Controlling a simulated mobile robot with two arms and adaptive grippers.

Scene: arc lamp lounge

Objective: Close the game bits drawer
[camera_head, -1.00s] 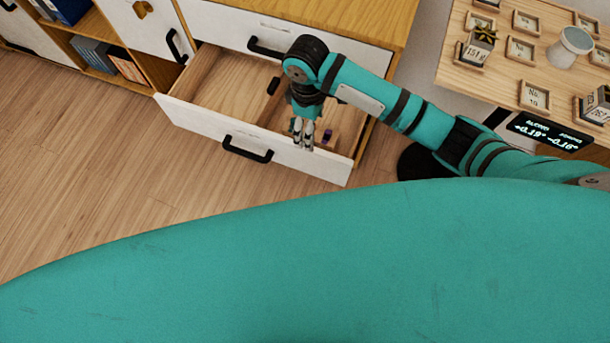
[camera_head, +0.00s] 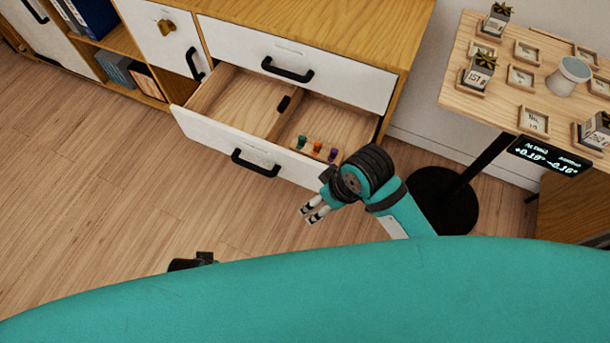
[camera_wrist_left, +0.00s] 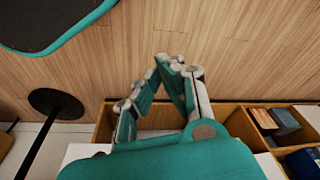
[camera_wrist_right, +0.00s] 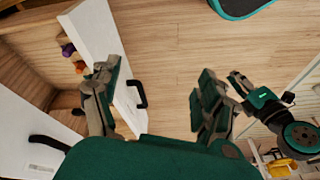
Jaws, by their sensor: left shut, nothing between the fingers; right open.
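The game bits drawer is the open lower drawer of the wooden cabinet, with a white front (camera_head: 210,136) and a black bar handle (camera_head: 255,163). Green, orange and purple pieces (camera_head: 318,150) sit inside at its right. My right gripper (camera_head: 313,212) is open and empty, outside the drawer, below and right of the handle in the head view. In the right wrist view, the handle (camera_wrist_right: 138,93) and white front (camera_wrist_right: 95,40) show beyond its fingers. My left gripper (camera_wrist_left: 177,62) is shut and empty above the floor; it also shows in the right wrist view (camera_wrist_right: 236,82).
A closed upper drawer (camera_head: 335,78) sits above the open one. The floor (camera_head: 90,190) in front is clear.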

